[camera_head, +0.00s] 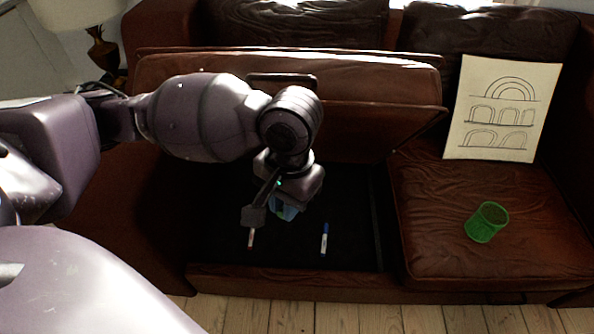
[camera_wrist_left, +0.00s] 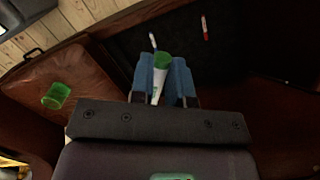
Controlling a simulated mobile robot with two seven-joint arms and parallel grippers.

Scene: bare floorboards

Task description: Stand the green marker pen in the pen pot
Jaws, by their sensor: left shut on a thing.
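The green marker pen (camera_wrist_left: 159,84) has a white barrel and a green end. It sits between the blue finger pads of my left gripper (camera_wrist_left: 165,82), which is shut on it, with the green end pointing away from the wrist. In the head view my left gripper (camera_head: 284,209) hangs over the dark open compartment in the sofa, and the arm hides the pen. The pen pot (camera_head: 487,222) is a green mesh cup on the right-hand seat, to the right of the gripper and apart from it. It also shows in the left wrist view (camera_wrist_left: 56,95). My right gripper is out of view.
A blue marker (camera_head: 324,240) and a red marker (camera_head: 251,240) lie in the compartment below the gripper. The raised seat lid (camera_head: 372,128) stands behind the arm. A drawing of arches (camera_head: 502,108) leans on the right backrest. The seat around the pot is clear.

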